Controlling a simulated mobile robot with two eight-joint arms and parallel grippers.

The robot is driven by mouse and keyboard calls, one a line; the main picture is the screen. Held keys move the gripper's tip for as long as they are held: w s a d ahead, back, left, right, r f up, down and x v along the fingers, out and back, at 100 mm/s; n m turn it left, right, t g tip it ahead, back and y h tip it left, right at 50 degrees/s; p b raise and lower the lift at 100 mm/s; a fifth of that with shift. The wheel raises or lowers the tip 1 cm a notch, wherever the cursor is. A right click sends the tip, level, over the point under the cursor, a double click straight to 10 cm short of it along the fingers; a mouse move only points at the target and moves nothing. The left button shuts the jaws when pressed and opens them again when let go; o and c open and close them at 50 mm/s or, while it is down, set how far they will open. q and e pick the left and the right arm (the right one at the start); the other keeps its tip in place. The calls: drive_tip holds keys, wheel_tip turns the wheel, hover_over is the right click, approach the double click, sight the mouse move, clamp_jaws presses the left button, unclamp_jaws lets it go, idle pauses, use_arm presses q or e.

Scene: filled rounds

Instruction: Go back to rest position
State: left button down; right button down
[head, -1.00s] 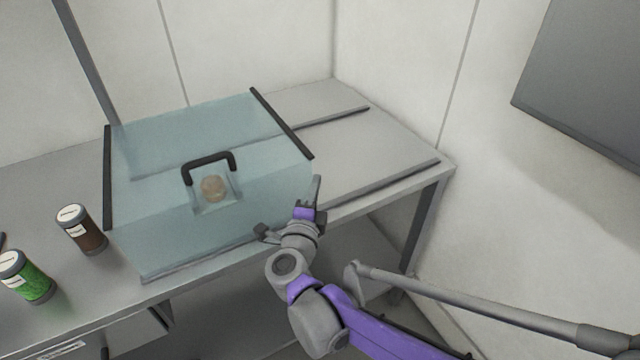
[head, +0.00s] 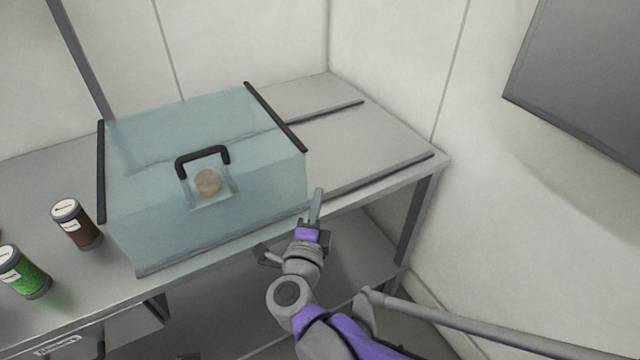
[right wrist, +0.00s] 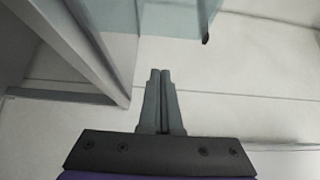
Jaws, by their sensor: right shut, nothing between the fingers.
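My right gripper (head: 316,204) is in front of the table's front edge, just right of the lower right corner of a clear bluish case. It is shut and empty; its two fingers (right wrist: 160,76) lie together in the right wrist view. My left gripper is not in view.
The clear case (head: 240,215) with a black handle (head: 203,158) stands on the grey table (head: 375,135); a small round brown item (head: 207,183) shows through it. A brown-filled jar (head: 77,225) and a green-filled jar (head: 24,272) stand left. A dark panel (head: 585,80) hangs right.

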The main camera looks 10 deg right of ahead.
drive_tip(key=s+a+r+n+g+y+p, duration=0.25)
drive_tip(key=s+n+y+p, duration=0.25)
drive_tip(key=n+y, duration=0.75)
drive_tip(key=s+d+f+n+g+h+p, duration=0.1)
drive_tip(key=s+d+f+n+g+h, duration=0.2)
drive_tip(key=s, duration=0.5)
drive_tip(key=s+d+f+n+g+h+p, duration=0.2)
drive_tip(key=s+d+f+n+g+h, duration=0.1)
drive_tip(key=s+d+f+n+g, duration=0.3)
drive_tip(key=s+d+f, duration=0.2)
drive_tip(key=d, duration=0.2)
drive_tip(key=shift+s+h, duration=0.3)
drive_tip(key=shift+h, duration=0.05)
